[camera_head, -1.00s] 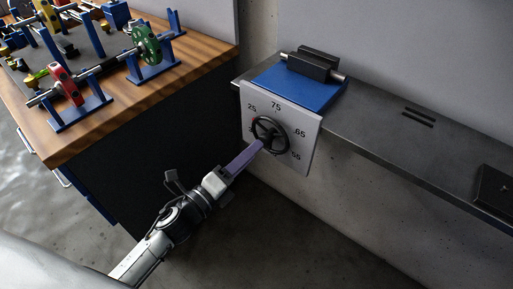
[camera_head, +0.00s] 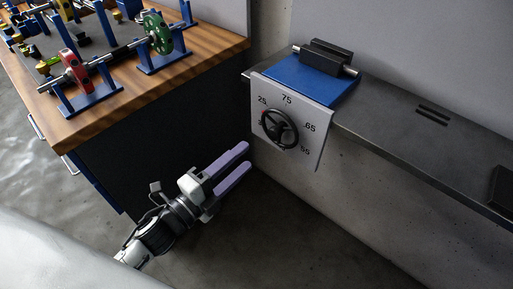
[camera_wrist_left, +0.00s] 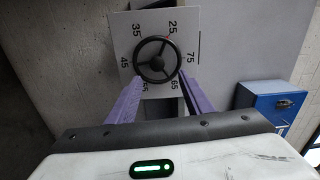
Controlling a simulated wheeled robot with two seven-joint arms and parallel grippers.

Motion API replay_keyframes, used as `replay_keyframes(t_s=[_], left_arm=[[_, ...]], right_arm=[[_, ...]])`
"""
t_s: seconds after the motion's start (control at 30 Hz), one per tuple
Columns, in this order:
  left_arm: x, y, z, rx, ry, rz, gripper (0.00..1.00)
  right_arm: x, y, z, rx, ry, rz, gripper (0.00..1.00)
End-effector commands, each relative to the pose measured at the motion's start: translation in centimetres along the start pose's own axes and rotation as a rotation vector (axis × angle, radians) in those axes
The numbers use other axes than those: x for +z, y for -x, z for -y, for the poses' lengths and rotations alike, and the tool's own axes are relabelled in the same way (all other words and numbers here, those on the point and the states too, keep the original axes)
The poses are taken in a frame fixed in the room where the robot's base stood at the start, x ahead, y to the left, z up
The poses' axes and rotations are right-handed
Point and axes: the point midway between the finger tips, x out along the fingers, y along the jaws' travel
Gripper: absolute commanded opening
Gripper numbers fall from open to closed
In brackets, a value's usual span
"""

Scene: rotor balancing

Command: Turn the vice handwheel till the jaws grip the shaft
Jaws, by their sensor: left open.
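The black handwheel (camera_head: 279,128) sits on a white dial plate (camera_head: 313,152) with numbers, on the front of the vice. The vice has a blue base (camera_head: 300,80) and dark jaws (camera_head: 328,60) with a metal shaft (camera_head: 354,71) at their end. Whether the jaws press on the shaft cannot be told. My left gripper (camera_head: 246,158) is open and empty, below and left of the handwheel and apart from it. In the left wrist view, the handwheel (camera_wrist_left: 156,59) shows ahead, beyond and between the two purple fingers. My right gripper is not in view.
The vice stands on a dark shelf (camera_head: 400,130) along the wall. A wooden-topped bench (camera_head: 190,62) at the left carries rotors on blue stands, including a green disc (camera_head: 158,35) and a red one (camera_head: 75,72). Open floor lies below the shelf.

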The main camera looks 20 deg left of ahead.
Motion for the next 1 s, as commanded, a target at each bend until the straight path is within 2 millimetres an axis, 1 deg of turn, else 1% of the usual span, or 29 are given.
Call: replay_keyframes(t_s=[0.03, 0.07, 0.1, 0.2, 0.3, 0.37, 0.43, 0.57, 0.9, 1.0], left_arm=[[0.1, -0.1, -0.1, -0.002, 0.178, -0.002, 0.46], [0.1, -0.1, -0.1, -0.003, 0.299, -0.001, 0.46], [0.1, -0.2, -0.1, -0.003, 0.455, -0.002, 0.46], [0.2, -0.3, -0.3, 0.004, 0.806, 0.001, 0.46], [0.2, -0.4, -0.5, 0.012, 1.06, 0.003, 0.46], [0.2, -0.5, -0.6, 0.017, 1.156, 0.006, 0.46], [0.2, -0.6, -0.6, 0.019, 1.217, 0.008, 0.46], [0.2, -1.9, -0.6, 0.017, 1.236, 0.007, 0.46], [0.1, -8.0, -0.6, 0.016, 1.23, 0.006, 0.46], [0.1, -9.3, -0.8, 0.019, 1.23, 0.007, 0.46]], right_arm=[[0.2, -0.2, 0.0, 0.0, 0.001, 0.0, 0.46], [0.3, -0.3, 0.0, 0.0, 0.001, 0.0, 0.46], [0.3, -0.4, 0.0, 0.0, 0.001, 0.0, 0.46], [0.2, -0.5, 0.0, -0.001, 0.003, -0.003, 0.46], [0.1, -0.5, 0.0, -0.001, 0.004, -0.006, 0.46], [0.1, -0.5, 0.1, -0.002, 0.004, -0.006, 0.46], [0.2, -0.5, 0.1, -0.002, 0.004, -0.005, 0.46], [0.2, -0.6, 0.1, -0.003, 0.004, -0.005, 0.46], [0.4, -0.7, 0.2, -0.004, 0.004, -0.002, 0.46], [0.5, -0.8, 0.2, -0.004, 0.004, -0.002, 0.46]])
